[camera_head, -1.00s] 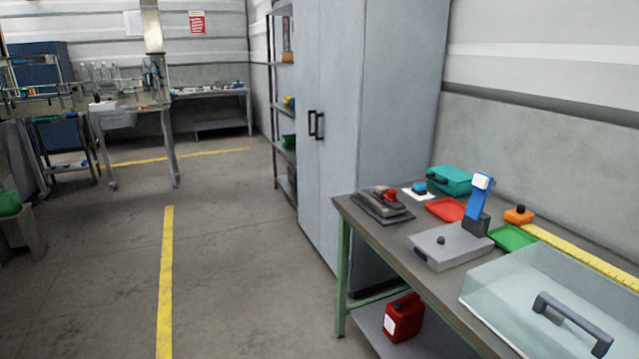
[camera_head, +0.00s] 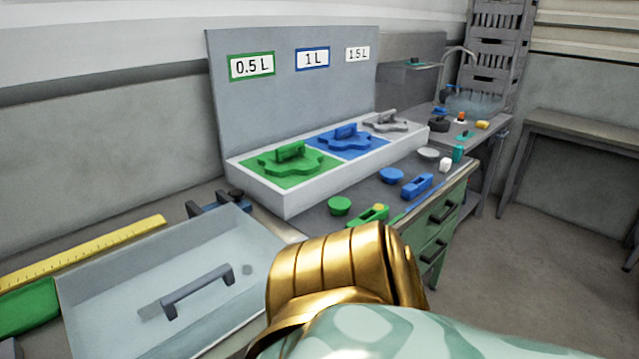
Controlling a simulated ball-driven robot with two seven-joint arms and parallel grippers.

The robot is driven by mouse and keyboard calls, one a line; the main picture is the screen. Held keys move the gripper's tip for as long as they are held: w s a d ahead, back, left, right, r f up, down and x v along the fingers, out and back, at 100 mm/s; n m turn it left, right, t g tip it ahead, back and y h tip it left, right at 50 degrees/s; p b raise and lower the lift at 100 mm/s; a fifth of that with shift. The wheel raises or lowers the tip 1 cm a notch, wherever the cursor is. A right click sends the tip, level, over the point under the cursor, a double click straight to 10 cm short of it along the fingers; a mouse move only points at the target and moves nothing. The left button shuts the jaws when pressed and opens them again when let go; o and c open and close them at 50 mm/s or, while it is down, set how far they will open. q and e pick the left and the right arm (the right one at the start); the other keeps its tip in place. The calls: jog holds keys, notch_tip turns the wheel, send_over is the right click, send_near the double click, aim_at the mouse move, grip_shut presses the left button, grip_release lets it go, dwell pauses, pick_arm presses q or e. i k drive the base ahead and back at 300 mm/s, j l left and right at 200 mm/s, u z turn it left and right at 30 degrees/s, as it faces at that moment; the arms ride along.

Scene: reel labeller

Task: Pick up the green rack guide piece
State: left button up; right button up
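A green guide piece (camera_head: 290,160) with a raised handle lies on the green section of a white rack (camera_head: 262,191), below the "0.5 L" label. A blue piece (camera_head: 346,136) and a grey piece (camera_head: 386,121) lie beside it, in the rack sections to its right. On the bench in front of the rack are a green round knob (camera_head: 340,206) and a green block (camera_head: 368,216) with a yellow knob. The block is partly hidden behind my gold arm part. Neither of my grippers shows.
A clear cover (camera_head: 110,310) with a dark handle stands at the lower left, beside a yellow ruler (camera_head: 85,252). A blue round knob (camera_head: 391,175) and a blue block (camera_head: 417,187) lie on the bench. Open floor (camera_head: 540,260) lies to the right.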

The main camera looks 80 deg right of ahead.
aim_at(378, 210)
jog(key=z, duration=3)
